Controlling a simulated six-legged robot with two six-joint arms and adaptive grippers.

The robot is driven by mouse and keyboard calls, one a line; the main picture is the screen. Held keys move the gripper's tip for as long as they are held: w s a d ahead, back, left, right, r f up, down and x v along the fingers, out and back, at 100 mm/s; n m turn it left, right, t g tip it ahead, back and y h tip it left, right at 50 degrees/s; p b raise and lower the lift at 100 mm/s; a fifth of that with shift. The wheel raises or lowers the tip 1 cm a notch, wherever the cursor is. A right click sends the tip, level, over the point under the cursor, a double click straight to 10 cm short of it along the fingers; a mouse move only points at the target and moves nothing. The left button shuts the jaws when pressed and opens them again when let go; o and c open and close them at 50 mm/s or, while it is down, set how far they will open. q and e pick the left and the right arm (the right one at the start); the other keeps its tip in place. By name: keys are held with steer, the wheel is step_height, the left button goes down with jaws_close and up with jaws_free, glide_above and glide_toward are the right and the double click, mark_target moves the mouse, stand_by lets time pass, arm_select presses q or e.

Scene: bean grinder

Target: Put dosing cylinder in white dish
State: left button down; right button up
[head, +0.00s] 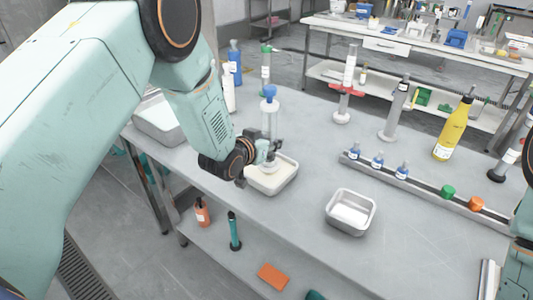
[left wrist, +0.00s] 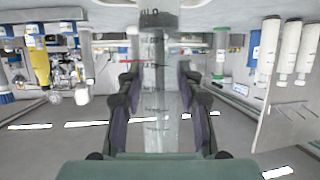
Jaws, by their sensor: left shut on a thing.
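The dosing cylinder (head: 269,116) is a clear upright tube with a blue top. My left gripper (head: 266,152) is shut around its lower part. In the left wrist view the clear, marked cylinder (left wrist: 160,95) stands between the two fingers of my left gripper (left wrist: 154,100). A pale dish (head: 287,181) with cream-coloured contents is directly below the gripper. The cylinder's round base shows over the dish's inside; whether it touches the bottom I cannot tell. My right gripper is not in view.
An empty metal dish (head: 350,212) stands to the right, and a larger tray (head: 158,118) to the left. A rail (head: 420,190) with small blue-capped bottles crosses the right side. A yellow bottle (head: 453,128) and stands are behind. Bare tabletop lies between dishes and rail.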

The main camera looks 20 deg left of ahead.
arm_select(q)
steer(key=f, duration=0.2)
steer(key=shift+s+d+f, duration=0.15)
steer(key=shift+d+f, duration=0.05)
steer(key=shift+f, duration=0.2)
steer(key=shift+a+f, duration=0.25)
steer(key=shift+a, duration=0.2)
steer(key=shift+d+f+b, duration=0.2)
steer(key=shift+d+b, duration=0.1)
steer(key=shift+d, duration=0.05)
steer(key=c, duration=1.2)
jaws_free()
steer(key=shift+d, duration=0.1)
steer(key=o, duration=0.3)
steer(key=shift+a, duration=0.4)
steer(key=shift+o, duration=0.2)
steer(key=shift+d, duration=0.15)
